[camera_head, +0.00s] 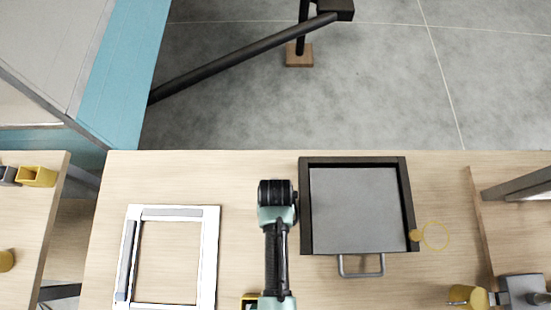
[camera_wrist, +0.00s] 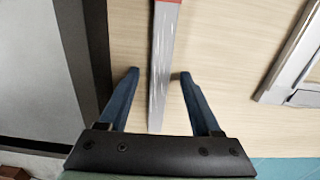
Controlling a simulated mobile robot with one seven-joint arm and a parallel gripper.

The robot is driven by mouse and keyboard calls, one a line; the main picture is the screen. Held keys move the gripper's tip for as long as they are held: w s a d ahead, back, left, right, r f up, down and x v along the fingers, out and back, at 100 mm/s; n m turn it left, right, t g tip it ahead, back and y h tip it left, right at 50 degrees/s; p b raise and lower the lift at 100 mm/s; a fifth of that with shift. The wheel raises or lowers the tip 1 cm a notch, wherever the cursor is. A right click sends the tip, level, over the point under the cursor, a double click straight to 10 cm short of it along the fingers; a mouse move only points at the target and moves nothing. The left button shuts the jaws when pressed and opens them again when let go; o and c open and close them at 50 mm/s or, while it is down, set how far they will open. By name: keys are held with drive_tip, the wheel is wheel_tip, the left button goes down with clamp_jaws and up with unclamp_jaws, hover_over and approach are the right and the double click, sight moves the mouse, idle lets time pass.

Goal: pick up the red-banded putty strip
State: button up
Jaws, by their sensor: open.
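A long grey strip with a red band (camera_wrist: 163,62) lies on the light wood tabletop in the wrist view. The red band shows at the top edge, where the strip runs out of the picture. My gripper (camera_wrist: 159,73) is open, with one blue finger on each side of the strip's plain grey part. The strip is between the fingers with gaps on both sides; I cannot tell how high the fingertips are above the table. In the head view my arm covers this spot, and neither the strip nor my fingers can be made out.
A dark-rimmed tray with a grey panel (camera_head: 355,210) and metal handle lies right of my arm. A white frame (camera_head: 212,255) with grey strips on it (camera_head: 126,260) lies left. A yellow ring (camera_head: 436,236) and yellow-black object (camera_head: 250,299) are nearby. The table's far edge borders open floor.

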clamp_jaws()
idle(0.3)
drive_tip(key=shift+r, duration=0.1)
wheel_tip(320, 180, up, 10)
idle(0.8)
